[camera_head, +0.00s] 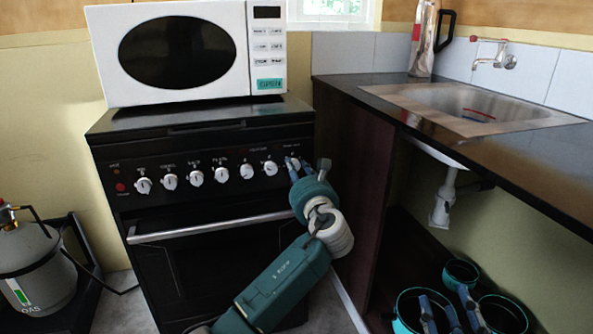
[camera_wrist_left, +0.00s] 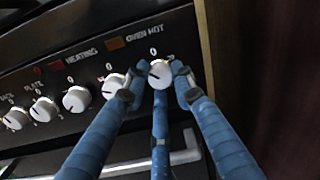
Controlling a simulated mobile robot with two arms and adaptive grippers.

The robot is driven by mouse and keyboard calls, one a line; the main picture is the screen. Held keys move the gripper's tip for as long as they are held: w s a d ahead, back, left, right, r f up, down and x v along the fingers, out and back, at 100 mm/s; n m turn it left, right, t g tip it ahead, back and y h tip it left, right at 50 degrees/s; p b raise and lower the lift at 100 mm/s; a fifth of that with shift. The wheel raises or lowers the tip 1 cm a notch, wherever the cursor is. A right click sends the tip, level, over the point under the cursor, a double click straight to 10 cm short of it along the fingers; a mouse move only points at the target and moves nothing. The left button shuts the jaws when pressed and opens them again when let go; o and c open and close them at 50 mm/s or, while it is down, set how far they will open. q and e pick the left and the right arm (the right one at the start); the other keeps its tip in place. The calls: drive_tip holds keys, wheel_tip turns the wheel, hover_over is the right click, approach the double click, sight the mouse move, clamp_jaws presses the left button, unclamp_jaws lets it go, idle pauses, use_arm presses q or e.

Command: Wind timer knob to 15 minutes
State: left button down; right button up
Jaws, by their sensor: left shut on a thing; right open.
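The timer knob (camera_wrist_left: 159,73) is a white round knob at the right end of the black cooker's knob row, with a small 0 printed above it. In the head view the knob (camera_head: 293,163) is partly covered by my left gripper (camera_head: 297,166). In the left wrist view the three blue fingers of my left gripper (camera_wrist_left: 157,80) are closed around this knob, one on each side and one below. The knob's pointer mark is too small to read. My right gripper (camera_head: 445,296) is low at the bottom right, its blue fingers spread and empty.
A white microwave (camera_head: 267,85) stands on the cooker (camera_head: 115,140), above the row of other white knobs. A counter (camera_head: 558,165) with a sink stands to the right. Teal-rimmed pots (camera_head: 505,312) lie behind my right gripper. A gas cylinder (camera_head: 35,275) stands at left.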

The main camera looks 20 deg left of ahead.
idle(0.3)
use_arm(q)
drive_tip(key=c, duration=1.4)
unclamp_jaws()
drive_tip(key=shift+c, duration=0.2)
drive_tip(key=v, duration=1.2)
